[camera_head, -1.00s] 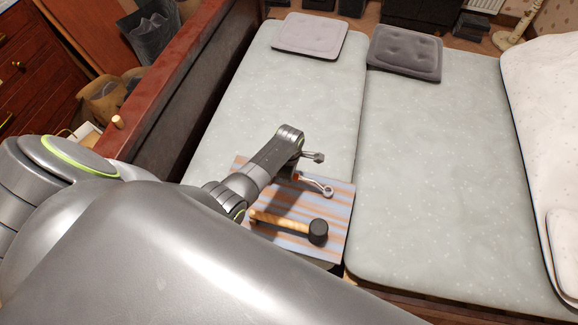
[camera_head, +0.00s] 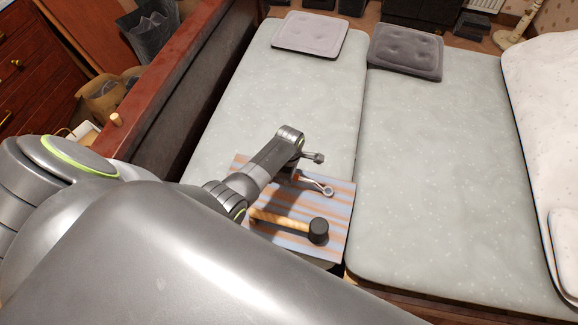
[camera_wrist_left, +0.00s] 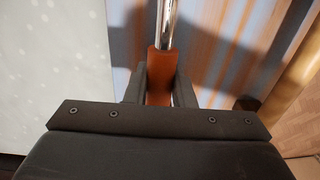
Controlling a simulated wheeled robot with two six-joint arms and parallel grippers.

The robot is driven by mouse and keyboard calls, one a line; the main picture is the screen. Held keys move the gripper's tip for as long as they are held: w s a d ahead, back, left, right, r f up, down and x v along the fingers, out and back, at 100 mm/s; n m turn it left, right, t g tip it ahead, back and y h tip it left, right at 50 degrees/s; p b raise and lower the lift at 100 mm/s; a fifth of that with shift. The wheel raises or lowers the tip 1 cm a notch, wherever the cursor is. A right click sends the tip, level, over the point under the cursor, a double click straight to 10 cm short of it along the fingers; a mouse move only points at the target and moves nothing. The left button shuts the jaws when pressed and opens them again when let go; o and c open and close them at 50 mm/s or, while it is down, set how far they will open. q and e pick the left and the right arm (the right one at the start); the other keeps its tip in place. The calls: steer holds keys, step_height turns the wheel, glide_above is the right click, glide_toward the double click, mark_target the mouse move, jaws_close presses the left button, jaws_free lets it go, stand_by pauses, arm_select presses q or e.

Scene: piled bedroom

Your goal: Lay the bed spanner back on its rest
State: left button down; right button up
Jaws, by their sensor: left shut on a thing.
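The bed spanner (camera_head: 319,185) has an orange-red grip and a chrome shaft ending in a ring. It is over the striped board (camera_head: 338,215) on the left mattress. My left gripper (camera_wrist_left: 160,92) is shut on the orange grip, with one finger on each side of it. In the wrist view the chrome shaft (camera_wrist_left: 166,22) points away from the gripper. I cannot tell whether the spanner touches the board. No separate rest can be made out; my arm hides part of the board. My right gripper is not in view.
A mallet (camera_head: 318,231) with a wooden handle and black head lies on the board, just in front of the spanner. The right mattress (camera_head: 440,180) is clear in the middle. Grey cushions (camera_head: 310,34) (camera_head: 405,52) lie at the far ends. A wooden bed side (camera_head: 180,75) runs along the left.

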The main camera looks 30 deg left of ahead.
arm_select(q)
steer(key=shift+f, duration=0.35)
steer(key=c, duration=1.1)
jaws_free()
steer(key=shift+c, duration=0.2)
step_height(320, 180, up, 8)
steer(key=p, duration=0.8)
steer(key=shift+r, duration=0.1)
